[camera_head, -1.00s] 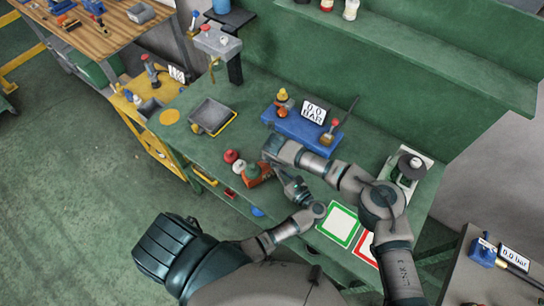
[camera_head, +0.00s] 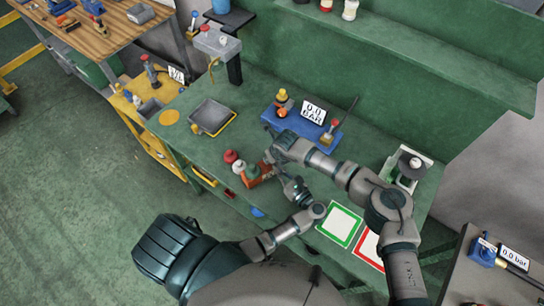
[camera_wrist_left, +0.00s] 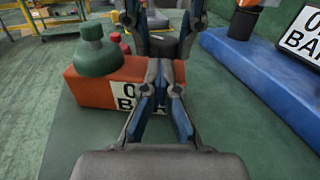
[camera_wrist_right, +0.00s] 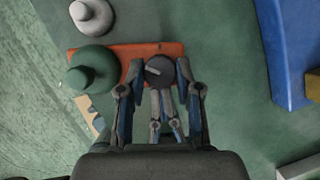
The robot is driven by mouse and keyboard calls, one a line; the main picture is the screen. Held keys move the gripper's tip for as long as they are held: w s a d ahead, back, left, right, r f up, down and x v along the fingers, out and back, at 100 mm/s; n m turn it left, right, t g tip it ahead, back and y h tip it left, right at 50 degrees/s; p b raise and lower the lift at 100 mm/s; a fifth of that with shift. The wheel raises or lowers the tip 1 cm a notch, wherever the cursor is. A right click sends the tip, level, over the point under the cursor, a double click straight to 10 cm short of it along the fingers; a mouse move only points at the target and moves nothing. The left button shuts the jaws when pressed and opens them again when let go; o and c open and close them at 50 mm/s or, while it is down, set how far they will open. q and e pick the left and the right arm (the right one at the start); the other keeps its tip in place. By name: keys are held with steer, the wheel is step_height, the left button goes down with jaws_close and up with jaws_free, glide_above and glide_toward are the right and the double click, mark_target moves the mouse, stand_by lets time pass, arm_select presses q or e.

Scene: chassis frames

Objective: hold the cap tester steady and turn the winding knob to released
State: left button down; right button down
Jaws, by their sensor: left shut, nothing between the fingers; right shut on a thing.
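The orange cap tester (camera_head: 256,180) stands near the bench's front edge, with a black knob (camera_wrist_right: 159,70) and a "BAR" card (camera_wrist_left: 125,97). A green dome cap (camera_wrist_left: 95,55) appears to sit on its top; it also shows in the right wrist view (camera_wrist_right: 92,68). My right gripper (camera_wrist_right: 160,72) is shut on the knob, its fingers at either side. The knob's pale pointer mark slants. My left gripper (camera_wrist_left: 163,75) is shut and empty in front of the tester, close to the card; I cannot tell whether it touches. In the head view the right gripper (camera_head: 271,157) hides the knob.
Red (camera_head: 231,156) and white (camera_wrist_right: 92,15) caps stand beside the tester. A blue tester (camera_head: 300,127) with a "0.0 BAR" card is behind. Green (camera_head: 341,225) and red (camera_head: 369,247) framed pads lie right. A grey tray (camera_head: 211,116) stands left. Bench between is clear.

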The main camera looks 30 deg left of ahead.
steer(key=shift+w+n+g, duration=0.15)
steer(key=shift+n+g, duration=0.35)
steer(key=shift+n, duration=1)
steer(key=c, duration=0.8)
jaws_free()
steer(key=shift+o, duration=0.2)
steer(key=w+v, duration=0.1)
steer(key=v, duration=1)
steer(key=shift+s+d+r, duration=0.35)
steer(key=shift+s, duration=0.1)
